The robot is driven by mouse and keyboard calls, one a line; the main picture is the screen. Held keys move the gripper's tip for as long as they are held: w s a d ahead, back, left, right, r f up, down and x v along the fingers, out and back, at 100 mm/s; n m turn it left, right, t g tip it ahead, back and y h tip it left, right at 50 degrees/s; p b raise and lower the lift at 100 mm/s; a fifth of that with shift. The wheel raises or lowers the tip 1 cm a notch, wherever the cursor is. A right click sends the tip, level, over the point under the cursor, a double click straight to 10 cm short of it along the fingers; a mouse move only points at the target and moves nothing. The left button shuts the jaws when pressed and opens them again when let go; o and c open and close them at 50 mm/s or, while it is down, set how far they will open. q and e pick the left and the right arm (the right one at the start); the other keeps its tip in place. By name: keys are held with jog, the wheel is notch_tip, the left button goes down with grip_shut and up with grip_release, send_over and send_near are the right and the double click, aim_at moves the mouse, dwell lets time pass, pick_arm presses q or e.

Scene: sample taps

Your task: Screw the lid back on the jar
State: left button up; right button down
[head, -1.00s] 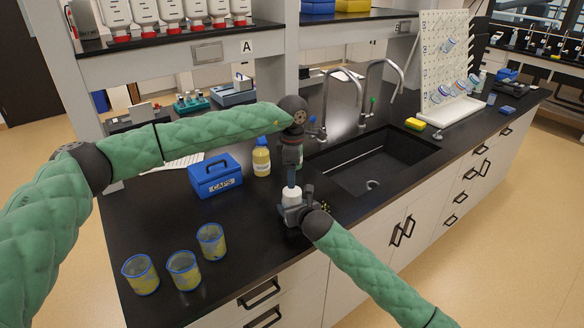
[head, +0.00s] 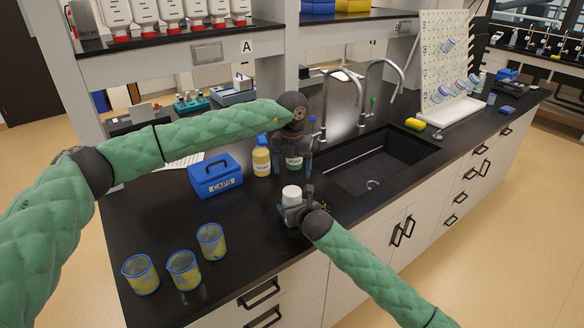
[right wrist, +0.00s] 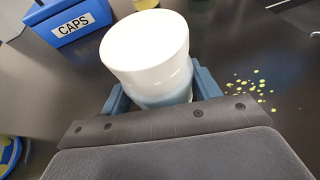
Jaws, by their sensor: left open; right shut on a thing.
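The jar (right wrist: 168,97) is a pale, translucent body held upright over the counter; it is mostly hidden by my gripper in the head view. The white lid (head: 291,191) sits on top of the jar and also shows large in the right wrist view (right wrist: 143,45). I cannot tell how tightly it is threaded. My right gripper (head: 294,208) is shut around the jar body below the lid, with a finger on each side in the right wrist view (right wrist: 160,95). My left gripper (head: 293,160) is open and empty above the lid, pointing down, apart from it.
Several yellow spots (right wrist: 250,86) lie on the counter beside the jar. Three beakers (head: 184,271) stand at front left. The sink (head: 375,165) is at right.

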aim_at(292, 191)
pick_arm(q)
jog(key=shift+n, duration=0.7)
jog(key=shift+f, duration=4)
jog(key=c, duration=1.1)
